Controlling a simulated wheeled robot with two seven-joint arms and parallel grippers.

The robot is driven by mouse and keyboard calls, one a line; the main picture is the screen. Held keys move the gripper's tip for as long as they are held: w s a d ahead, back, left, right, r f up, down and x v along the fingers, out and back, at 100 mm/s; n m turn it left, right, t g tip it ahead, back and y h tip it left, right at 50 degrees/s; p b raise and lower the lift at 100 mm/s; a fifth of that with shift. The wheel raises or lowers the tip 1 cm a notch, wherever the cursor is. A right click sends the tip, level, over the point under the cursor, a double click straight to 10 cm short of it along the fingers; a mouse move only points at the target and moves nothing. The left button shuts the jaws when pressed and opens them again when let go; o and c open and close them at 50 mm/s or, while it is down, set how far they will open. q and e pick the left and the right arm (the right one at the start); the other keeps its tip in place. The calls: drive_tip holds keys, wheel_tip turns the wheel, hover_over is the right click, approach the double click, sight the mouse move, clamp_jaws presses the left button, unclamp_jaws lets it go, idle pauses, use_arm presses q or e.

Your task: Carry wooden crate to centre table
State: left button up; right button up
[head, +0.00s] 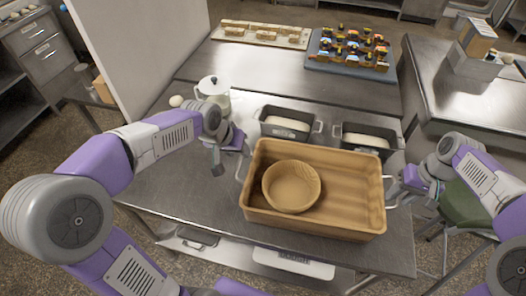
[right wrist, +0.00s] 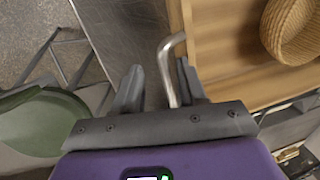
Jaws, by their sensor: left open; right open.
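The wooden crate (head: 345,185) stands on the steel table, with a round woven basket (head: 291,187) inside its left half. The crate also shows in the right wrist view (right wrist: 222,60), with the basket (right wrist: 292,30) at its right. Metal handles stick out from its two short sides. My right gripper (right wrist: 160,88) is open, with the crate's bent metal handle (right wrist: 167,65) between its fingers. In the head view my right gripper (head: 402,188) is beside the crate's right end. My left gripper (head: 231,160) is open at the crate's left end, near the left handle; contact is unclear.
Two dark loaf tins with dough (head: 287,124) (head: 367,139) stand close behind the crate. A white lidded pot (head: 213,92) is behind my left gripper. A blue tray of colourful items (head: 350,68) and a board of pale pieces (head: 262,36) lie further back. A green stool (right wrist: 42,122) is right of the table.

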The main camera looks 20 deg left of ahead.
wheel_tip(320, 180, up, 9)
drive_tip(key=d, duration=0.1)
drive_tip(key=shift+d, duration=0.35)
drive_tip(key=shift+f, duration=0.15)
